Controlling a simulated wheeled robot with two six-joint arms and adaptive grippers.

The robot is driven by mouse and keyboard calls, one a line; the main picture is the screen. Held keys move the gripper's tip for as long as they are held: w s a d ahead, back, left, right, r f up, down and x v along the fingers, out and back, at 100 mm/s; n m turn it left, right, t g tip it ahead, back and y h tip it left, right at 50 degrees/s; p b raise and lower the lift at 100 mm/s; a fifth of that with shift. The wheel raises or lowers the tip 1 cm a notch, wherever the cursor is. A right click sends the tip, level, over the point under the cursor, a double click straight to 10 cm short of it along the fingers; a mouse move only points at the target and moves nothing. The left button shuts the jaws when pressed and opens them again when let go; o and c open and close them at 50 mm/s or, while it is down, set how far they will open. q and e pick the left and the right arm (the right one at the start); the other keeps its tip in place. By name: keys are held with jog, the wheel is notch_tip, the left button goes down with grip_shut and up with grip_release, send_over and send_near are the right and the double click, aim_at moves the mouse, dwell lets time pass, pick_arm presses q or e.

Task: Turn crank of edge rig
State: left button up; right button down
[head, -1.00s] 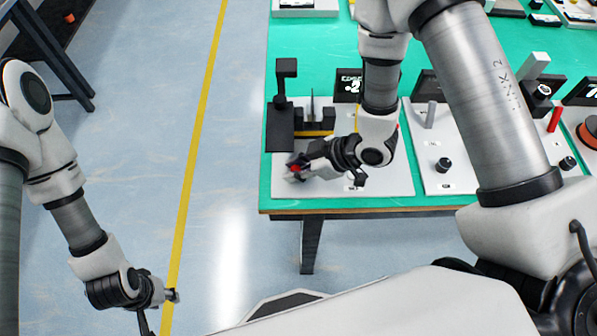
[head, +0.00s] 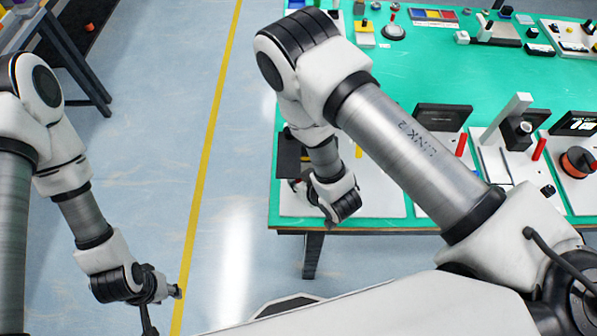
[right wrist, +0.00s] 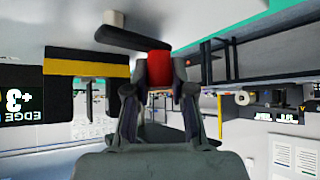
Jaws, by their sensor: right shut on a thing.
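The crank of the edge rig shows in the right wrist view as a black arm (right wrist: 130,35) with a red handle (right wrist: 159,66). My right gripper (right wrist: 158,82) is shut on the red handle, one finger on each side. In the head view this gripper (head: 301,186) is low over the left part of the rig's white board (head: 375,197), and my arm hides most of the rig. The rig's dark display (right wrist: 18,103) bears "EDGE" and what looks like +3. My left gripper (head: 176,292) hangs over the floor, far from the rig; its jaw opening is too small to tell.
The green table (head: 430,84) holds several other rigs to the right, one with a red lever (head: 539,149) and one with an orange spool (head: 577,162). The black-and-yellow block (right wrist: 88,72) stands beside the crank.

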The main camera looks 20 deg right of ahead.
jog(key=shift+w, duration=0.1)
dwell(0.4)
jog(key=c, duration=1)
grip_release()
jog(key=shift+d, duration=0.1)
jog(key=shift+o, duration=0.2)
jog(key=shift+r, duration=0.2)
jog(key=s+d, duration=0.3)
jog(key=s, duration=0.9)
jog(key=shift+s+d+r, duration=0.15)
jog(key=shift+d+r, duration=0.05)
jog(key=shift+d, duration=0.15)
